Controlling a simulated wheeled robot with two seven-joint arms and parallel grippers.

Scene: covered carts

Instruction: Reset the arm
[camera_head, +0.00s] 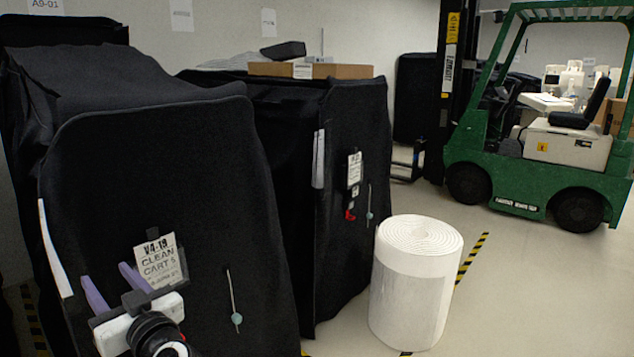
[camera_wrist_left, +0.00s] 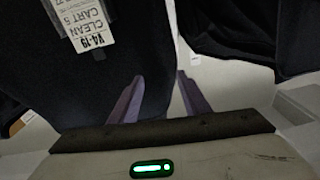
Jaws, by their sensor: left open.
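My left gripper (camera_head: 112,283) is at the lower left of the head view, in front of the near black covered cart (camera_head: 170,170). Its two purple fingers are apart, with nothing between them. In the left wrist view the open fingers (camera_wrist_left: 158,95) also show empty. A white label (camera_head: 158,262) reading "CLEAN CART" hangs on the near cart, just right of the fingers in the head view. It appears upside down in the left wrist view (camera_wrist_left: 85,20). I cannot tell whether the gripper touches the cover. My right gripper is not in view.
A second black covered cart (camera_head: 350,210) stands to the right, with a cardboard box (camera_head: 345,71) on top. A white roll (camera_head: 415,290) stands on the floor beside it. A green forklift (camera_head: 540,165) is at the back right. Floor at the lower right is clear.

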